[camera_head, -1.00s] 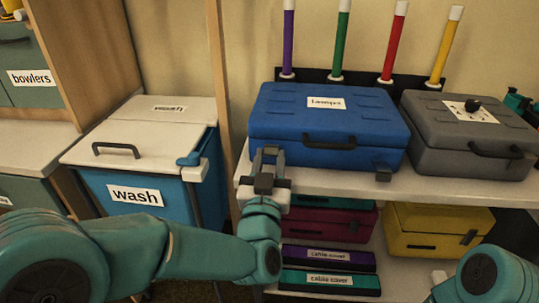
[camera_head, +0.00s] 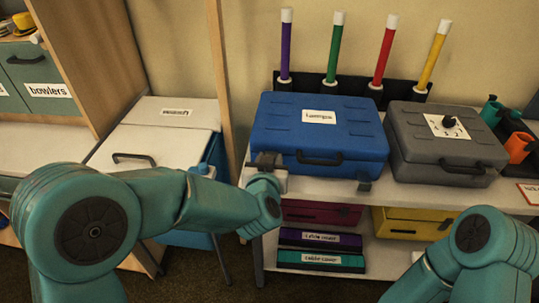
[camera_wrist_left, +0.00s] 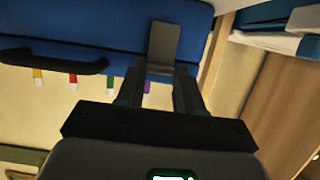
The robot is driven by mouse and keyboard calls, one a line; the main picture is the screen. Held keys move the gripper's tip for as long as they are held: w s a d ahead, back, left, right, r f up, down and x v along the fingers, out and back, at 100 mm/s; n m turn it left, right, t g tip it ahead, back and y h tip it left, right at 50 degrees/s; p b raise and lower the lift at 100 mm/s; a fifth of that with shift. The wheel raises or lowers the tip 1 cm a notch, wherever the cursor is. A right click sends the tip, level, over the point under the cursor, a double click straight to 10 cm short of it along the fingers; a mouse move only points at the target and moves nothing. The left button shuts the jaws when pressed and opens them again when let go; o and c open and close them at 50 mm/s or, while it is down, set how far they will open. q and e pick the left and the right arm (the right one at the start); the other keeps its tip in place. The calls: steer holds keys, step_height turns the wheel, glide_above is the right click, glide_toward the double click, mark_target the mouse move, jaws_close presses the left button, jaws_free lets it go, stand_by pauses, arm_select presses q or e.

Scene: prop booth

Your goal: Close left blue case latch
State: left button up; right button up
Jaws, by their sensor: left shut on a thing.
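The blue case (camera_head: 340,140) lies with its lid down on the white shelf, its black handle (camera_head: 318,160) facing front. The case also fills the top of the left wrist view (camera_wrist_left: 90,22). My left gripper (camera_head: 268,160) is at the case's front left corner. In the left wrist view, its two dark fingers (camera_wrist_left: 160,75) are shut on the grey left latch (camera_wrist_left: 164,45), a flat plate against the case front. In the head view the gripper hides this latch. The right latch (camera_head: 364,186) hangs at the lower front edge. My right gripper is out of view.
A grey case (camera_head: 440,145) stands close on the right. Several coloured, white-tipped sticks stand in a black rack (camera_head: 330,92) behind. A wooden post (camera_head: 226,60) and the wash bin (camera_head: 150,150) are on the left. Boxes fill the lower shelf.

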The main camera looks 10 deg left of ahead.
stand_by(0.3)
arm_select(q)
steer(key=o, duration=1.1)
steer(key=shift+w, duration=0.1)
steer(key=shift+c, duration=0.2)
steer(key=p+v, duration=0.1)
steer(key=v, duration=1.5)
